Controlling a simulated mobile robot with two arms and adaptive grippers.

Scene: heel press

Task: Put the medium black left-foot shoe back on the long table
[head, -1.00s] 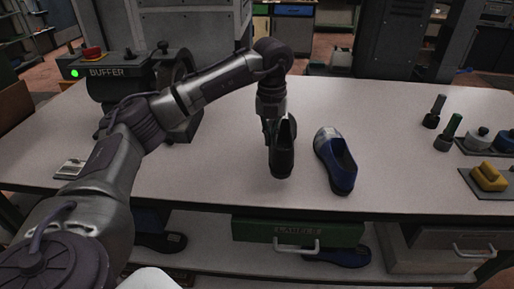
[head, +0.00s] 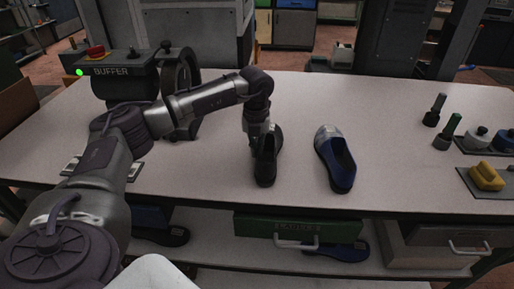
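The fingertips are mostly hidden by the shoe. A blue shoe with a grey patch (head: 334,160) stands apart to the right on the table. My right gripper is not in view.
The buffer machine (head: 125,80) stands at the table's back left. Below are a green drawer (head: 300,228) and other shoes (head: 345,253) on a shelf. Table space between the blue shoe and tools is clear.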

